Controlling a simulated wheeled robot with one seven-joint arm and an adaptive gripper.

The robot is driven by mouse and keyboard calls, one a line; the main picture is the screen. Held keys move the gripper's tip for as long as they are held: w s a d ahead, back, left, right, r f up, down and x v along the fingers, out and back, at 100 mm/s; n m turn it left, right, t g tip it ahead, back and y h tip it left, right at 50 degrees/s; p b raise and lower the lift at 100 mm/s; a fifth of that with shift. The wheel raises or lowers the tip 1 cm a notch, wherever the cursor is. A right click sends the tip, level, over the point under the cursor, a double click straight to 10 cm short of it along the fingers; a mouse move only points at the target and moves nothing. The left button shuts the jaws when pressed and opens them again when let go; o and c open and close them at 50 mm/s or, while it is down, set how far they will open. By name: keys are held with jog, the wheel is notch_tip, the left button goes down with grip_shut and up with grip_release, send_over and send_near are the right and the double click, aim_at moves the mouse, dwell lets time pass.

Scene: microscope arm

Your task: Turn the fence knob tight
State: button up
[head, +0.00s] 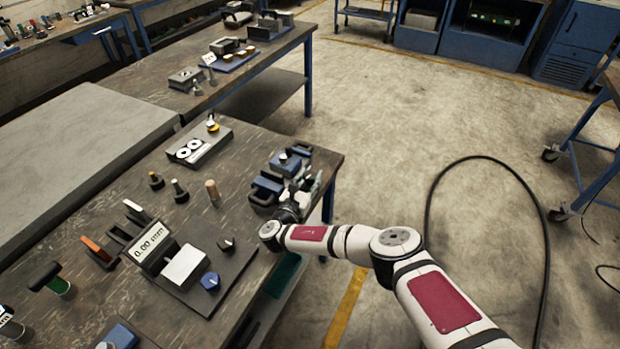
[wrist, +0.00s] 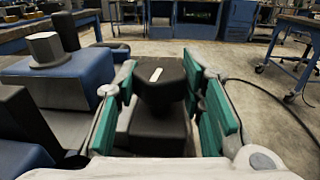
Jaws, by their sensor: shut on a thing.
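The fence knob (wrist: 160,85) is black with a short white mark on its top. It shows in the wrist view between the green-padded fingers of my gripper (wrist: 162,95), above a dark block (wrist: 158,132). My gripper is shut on the knob. In the head view my gripper (head: 304,187) is at the right edge of the workbench, beside a blue and black fixture (head: 268,187). The knob cannot be made out there, as the gripper covers it.
A blue fixture with a grey round knob (wrist: 46,48) stands close to the left of my gripper. A panel with a 0.00 mm display (head: 152,243) and a blue knob (head: 210,281) lies nearer on the bench. Open floor lies to the right.

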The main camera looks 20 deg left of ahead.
aim_at(308, 181)
jog(key=o, duration=1.2)
jog(key=shift+w, duration=0.1)
jog(key=shift+c, duration=0.2)
jog(key=shift+s, duration=3.8)
